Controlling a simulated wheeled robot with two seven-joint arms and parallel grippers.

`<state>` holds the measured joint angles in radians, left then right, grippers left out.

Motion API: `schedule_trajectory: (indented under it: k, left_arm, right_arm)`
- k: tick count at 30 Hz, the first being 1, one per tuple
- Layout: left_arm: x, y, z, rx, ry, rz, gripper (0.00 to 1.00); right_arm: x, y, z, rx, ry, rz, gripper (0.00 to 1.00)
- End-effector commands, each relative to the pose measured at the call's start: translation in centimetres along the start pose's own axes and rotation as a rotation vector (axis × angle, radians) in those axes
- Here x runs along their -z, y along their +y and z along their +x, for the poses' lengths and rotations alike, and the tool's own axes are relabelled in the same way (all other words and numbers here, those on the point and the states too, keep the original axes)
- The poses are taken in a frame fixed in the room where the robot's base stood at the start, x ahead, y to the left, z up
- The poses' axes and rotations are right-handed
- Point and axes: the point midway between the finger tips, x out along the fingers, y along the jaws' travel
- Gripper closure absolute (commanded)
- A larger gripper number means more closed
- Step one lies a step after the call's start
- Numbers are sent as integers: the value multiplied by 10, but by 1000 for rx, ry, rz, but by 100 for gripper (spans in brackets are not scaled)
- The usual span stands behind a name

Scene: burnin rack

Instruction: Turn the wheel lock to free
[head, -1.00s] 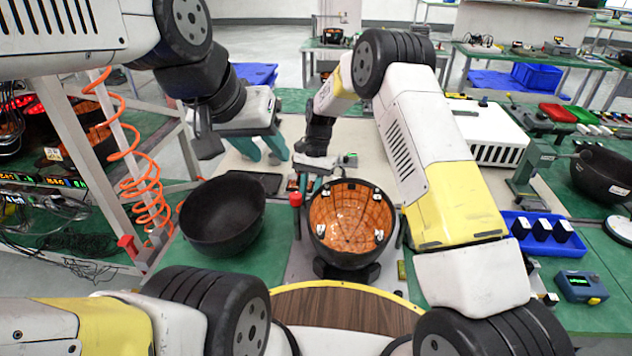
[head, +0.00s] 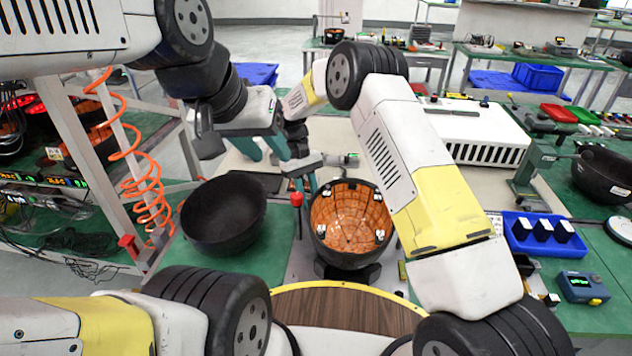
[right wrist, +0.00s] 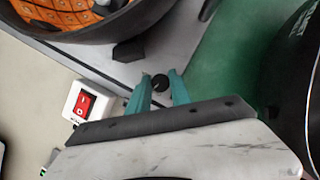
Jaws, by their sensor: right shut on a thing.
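In the right wrist view, a small dark round knob (right wrist: 159,82), which looks like the wheel lock, sits between the teal fingertips of my right gripper (right wrist: 158,88), and the gripper is shut on it. In the head view my right gripper (head: 301,184) points down between the two bowls, just behind a red-topped post (head: 296,199); the dark knob cannot be made out there.
An empty black bowl (head: 222,217) stands left of the post. A white box with a red switch (right wrist: 84,103) is beside my right gripper. The rack with an orange coiled hose (head: 140,190) is at left. A blue tray (head: 545,247) lies at right.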

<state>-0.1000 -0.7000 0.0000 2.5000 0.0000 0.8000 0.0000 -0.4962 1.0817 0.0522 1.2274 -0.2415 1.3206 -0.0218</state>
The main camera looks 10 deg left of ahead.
Motion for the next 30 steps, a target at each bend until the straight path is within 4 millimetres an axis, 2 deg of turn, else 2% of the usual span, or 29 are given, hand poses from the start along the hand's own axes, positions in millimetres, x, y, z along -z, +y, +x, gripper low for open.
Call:
schedule_trajectory:
  k: [13,30]
  left_arm:
    - [0,0,0,0,0,0,64]
    - [0,0,0,0,0,0,64]
  right_arm:
    - [0,-1,-1,-109,4,-259,100]
    - [1,-1,-1,-135,5,-318,100]
